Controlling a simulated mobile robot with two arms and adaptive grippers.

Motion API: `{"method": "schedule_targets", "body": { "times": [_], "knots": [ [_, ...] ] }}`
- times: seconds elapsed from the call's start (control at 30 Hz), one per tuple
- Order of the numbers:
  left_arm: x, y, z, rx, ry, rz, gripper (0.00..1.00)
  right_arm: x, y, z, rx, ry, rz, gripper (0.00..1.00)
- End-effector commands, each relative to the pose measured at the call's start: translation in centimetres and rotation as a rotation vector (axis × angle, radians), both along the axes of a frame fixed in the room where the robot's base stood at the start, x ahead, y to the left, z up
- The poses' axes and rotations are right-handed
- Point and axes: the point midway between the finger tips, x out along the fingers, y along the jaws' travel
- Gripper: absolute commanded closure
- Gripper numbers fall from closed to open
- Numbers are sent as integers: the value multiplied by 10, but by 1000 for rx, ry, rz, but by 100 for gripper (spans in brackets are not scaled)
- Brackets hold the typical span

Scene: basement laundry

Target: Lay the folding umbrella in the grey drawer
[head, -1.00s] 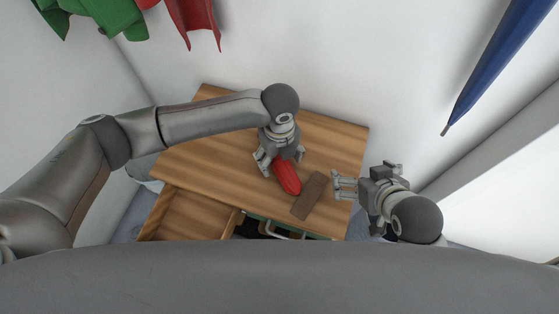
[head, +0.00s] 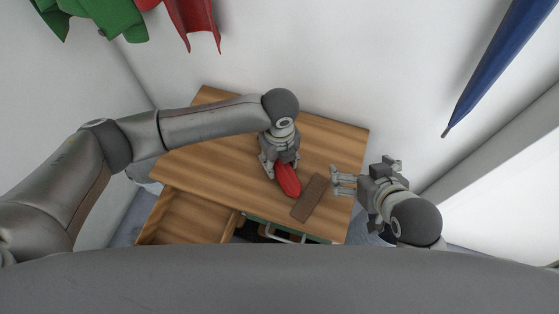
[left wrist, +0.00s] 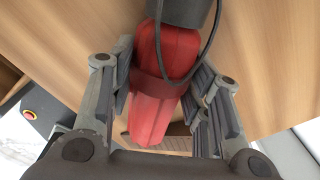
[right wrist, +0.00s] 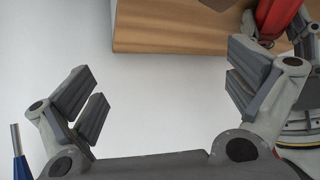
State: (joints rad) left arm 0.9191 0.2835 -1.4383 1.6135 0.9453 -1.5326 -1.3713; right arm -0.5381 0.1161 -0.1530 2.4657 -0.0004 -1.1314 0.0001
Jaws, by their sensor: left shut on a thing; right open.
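The red folding umbrella (head: 288,182) lies on the wooden top of the cabinet. My left gripper (head: 281,168) is over it and shut on it. In the left wrist view the red umbrella (left wrist: 165,70) runs between the fingers, with its dark handle and cord at the top. An open drawer (head: 187,218) with a wooden inside juts out at the front left of the cabinet; its front is hidden, so I cannot tell its colour. A greenish front with a metal handle (head: 285,234) shows beside it. My right gripper (head: 343,181) is open and empty off the cabinet's right edge.
A flat brown block (head: 310,198) lies on the top (head: 330,142) right beside the umbrella. A blue closed umbrella (head: 500,62) hangs on the right wall. Green cloth (head: 100,17) and red cloth (head: 194,20) hang at the back. The open drawer looks empty where visible.

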Motion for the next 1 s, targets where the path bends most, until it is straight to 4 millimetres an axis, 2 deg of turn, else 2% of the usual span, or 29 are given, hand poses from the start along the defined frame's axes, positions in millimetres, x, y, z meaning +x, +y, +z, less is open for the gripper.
{"method": "schedule_targets", "body": {
  "times": [0.3, 0.47, 0.67, 0.8, 1.0],
  "knots": [
    [0, 0, 5, -1, 0, 0, 93, -4, -1, -1, -6, 26, -1, 0],
    [0, 0, 14, -2, -1, -1, 93, -25, -9, -13, -29, 133, -11, 0],
    [1, -1, 33, -2, 0, 0, 93, -63, -21, -27, -68, 319, -26, 0],
    [-14, -12, 56, -4, 0, -5, 93, -96, -31, -30, -98, 469, -37, 0],
    [-42, -34, 100, -5, -3, -5, 93, -96, -31, -12, -98, 468, -37, 0]
  ]
}}
